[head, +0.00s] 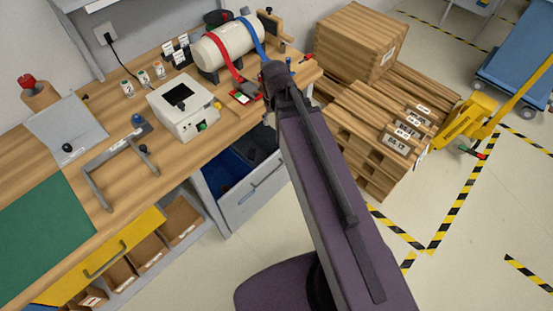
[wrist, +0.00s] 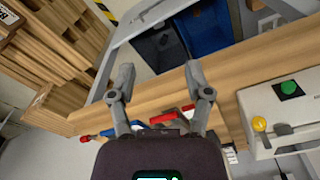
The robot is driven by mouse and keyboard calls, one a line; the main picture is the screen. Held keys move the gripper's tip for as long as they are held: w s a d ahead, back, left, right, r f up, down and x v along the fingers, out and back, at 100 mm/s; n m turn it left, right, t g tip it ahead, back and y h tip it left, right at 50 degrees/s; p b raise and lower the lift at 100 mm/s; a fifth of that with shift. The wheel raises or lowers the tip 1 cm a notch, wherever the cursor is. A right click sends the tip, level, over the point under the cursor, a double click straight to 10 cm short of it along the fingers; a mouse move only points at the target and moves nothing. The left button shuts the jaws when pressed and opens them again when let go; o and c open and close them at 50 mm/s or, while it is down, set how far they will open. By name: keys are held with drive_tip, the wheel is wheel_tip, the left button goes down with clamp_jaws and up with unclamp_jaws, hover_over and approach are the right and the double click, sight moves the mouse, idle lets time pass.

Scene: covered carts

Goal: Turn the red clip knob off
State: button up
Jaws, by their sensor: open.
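A red clip (head: 245,93) lies at the lower end of a red strap (head: 222,60) on the wooden workbench. The strap runs around a cream cylinder (head: 230,43). In the wrist view, a red part (wrist: 172,117) shows low between my fingers, partly hidden by my gripper body; I cannot tell if it has a knob or how it is turned. My gripper (wrist: 160,70) is open, with its two fingers apart and nothing between the tips. In the head view my arm hides most of the gripper, which is at the bench's right end.
A white box (head: 184,108) with a green button stands left of the red clip. A blue strap (head: 253,36) circles the cylinder's right end. An open drawer (head: 245,187) sticks out below the bench. Wooden crates (head: 360,40) and pallets stand to the right.

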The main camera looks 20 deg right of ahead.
wheel_tip(320, 180, down, 18)
drive_tip(key=s+b, duration=0.2)
drive_tip(key=b, duration=1.5)
drive_tip(key=shift+s+r+m, duration=0.15)
drive_tip(key=shift+r+m, duration=0.05)
drive_tip(key=shift+m, duration=0.1)
wheel_tip(320, 180, up, 10)
drive_tip(key=s+p, duration=0.1)
drive_tip(key=p, duration=0.9)
drive_tip(key=shift+s+r+g, duration=0.15)
drive_tip(key=shift+s+g, duration=0.05)
drive_tip(key=shift+g, duration=0.1)
